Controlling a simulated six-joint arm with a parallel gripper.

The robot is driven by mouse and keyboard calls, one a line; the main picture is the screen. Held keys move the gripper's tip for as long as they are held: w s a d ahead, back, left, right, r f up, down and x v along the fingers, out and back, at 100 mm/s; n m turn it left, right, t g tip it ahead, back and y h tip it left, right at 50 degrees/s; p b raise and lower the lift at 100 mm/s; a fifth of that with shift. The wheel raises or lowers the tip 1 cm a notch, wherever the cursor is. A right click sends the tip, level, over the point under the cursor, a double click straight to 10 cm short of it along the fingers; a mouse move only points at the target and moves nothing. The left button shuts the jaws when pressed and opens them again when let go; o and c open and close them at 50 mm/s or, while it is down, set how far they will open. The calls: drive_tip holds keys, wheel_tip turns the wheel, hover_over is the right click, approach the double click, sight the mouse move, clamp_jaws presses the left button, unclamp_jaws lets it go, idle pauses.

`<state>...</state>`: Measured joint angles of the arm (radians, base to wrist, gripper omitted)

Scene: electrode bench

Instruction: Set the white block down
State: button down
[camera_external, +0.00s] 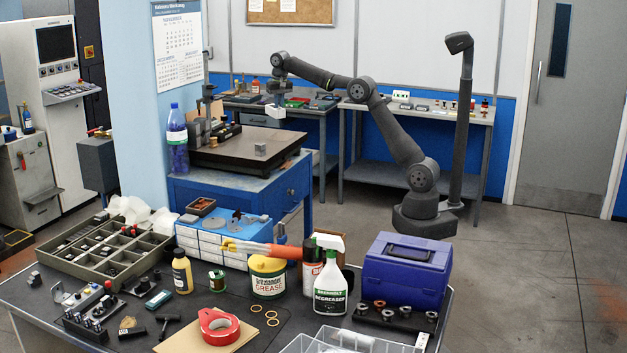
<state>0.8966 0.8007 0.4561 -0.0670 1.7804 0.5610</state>
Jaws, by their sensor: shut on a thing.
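The white block (276,111) is small in the picture. My gripper (277,101) points down, reached out to the left from my arm, and is shut on the block. The block hangs below the fingers, in front of the back left workbench (310,113) in the picture and beyond the dark surface plate (225,157). From this single view I cannot tell how high the block is or whether it touches anything beneath.
A blue cabinet (238,204) carries the dark plate with a small grey block (260,150) and a measuring stand (208,105). Red and green items (297,102) lie near my gripper. A second bench (425,114) holds several small parts. The foreground table is crowded.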

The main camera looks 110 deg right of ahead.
drive_tip(key=shift+m, duration=0.6)
drive_tip(key=w+f, duration=0.4)
drive_tip(key=w, duration=0.1)
drive_tip(key=w+a+f, duration=0.1)
drive_tip(key=w+f, duration=0.1)
drive_tip(key=w, duration=0.1)
drive_tip(key=shift+f, duration=2.1)
drive_tip(key=shift+a+f, duration=0.1)
drive_tip(key=shift+f, duration=0.05)
drive_tip(key=c, duration=1.5)
unclamp_jaws()
drive_tip(key=shift+s+a+r, duration=0.1)
drive_tip(key=shift+a+r, duration=0.05)
drive_tip(key=shift+r, duration=1.15)
drive_tip(key=shift+w+a+r, duration=0.1)
drive_tip(key=shift+a+r, duration=0.05)
drive_tip(key=shift+r, duration=1.1)
drive_tip(key=shift+s+a+r, duration=0.1)
drive_tip(key=shift+a+r, duration=0.05)
drive_tip(key=shift+r, duration=1.15)
drive_tip(key=shift+f, duration=0.15)
